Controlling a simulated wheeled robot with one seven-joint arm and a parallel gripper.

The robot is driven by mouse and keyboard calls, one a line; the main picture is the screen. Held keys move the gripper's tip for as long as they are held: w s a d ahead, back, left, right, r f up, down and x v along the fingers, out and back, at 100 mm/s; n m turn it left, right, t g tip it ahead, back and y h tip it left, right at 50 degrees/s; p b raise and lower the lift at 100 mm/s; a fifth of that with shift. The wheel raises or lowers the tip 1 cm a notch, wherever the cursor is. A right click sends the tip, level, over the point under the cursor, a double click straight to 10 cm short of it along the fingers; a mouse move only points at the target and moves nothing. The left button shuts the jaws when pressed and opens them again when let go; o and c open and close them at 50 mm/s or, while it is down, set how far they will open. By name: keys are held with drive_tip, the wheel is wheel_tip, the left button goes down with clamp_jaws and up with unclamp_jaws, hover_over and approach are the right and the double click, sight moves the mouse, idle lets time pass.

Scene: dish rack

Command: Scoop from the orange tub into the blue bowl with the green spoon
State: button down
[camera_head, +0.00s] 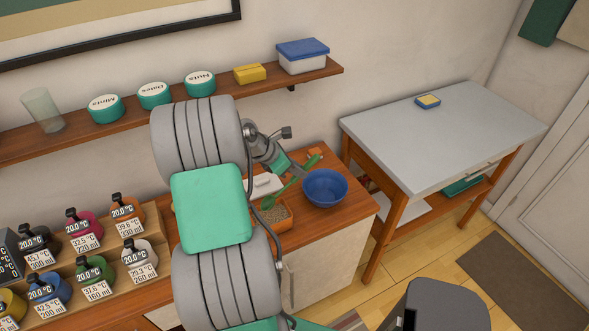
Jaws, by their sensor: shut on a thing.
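My gripper (301,172) is shut on the green spoon (282,190), near its handle end (313,160). The spoon slants down to the left. Its bowl end (268,202) is at the orange tub (287,223), over or in the grainy brown contents; I cannot tell whether it touches them. The blue bowl (325,187) stands upright on the counter, just right of the tub, and looks empty.
A white object (265,184) lies behind the spoon. Several labelled flasks (96,268) stand on a stepped wooden rack at left. A shelf (225,95) with lidded tubs runs above. A grey table (440,135) with a sponge (428,101) stands at right.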

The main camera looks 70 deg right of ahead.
sight(291, 180)
drive_tip(key=f, duration=0.3)
drive_tip(key=w+a+f, duration=0.1)
drive_tip(key=f, duration=0.1)
drive_tip(key=shift+f, duration=0.35)
drive_tip(key=shift+s+d+r, duration=0.1)
drive_tip(key=shift+r, duration=0.25)
drive_tip(key=r, duration=0.2)
drive_tip(key=shift+s+d+r, duration=0.25)
drive_tip(key=shift+s+r, duration=0.1)
drive_tip(key=shift+r, duration=0.05)
drive_tip(key=shift+s+d+f+t+y, duration=0.8)
drive_tip(key=shift+d+f+t+y, duration=0.1)
drive_tip(key=shift+t+y, duration=0.2)
drive_tip(key=shift+s+d+f+t+y, duration=0.8)
drive_tip(key=shift+f+t+y, duration=0.1)
drive_tip(key=shift+t+y, duration=0.2)
drive_tip(key=shift+w+a, duration=0.1)
drive_tip(key=shift+w, duration=0.05)
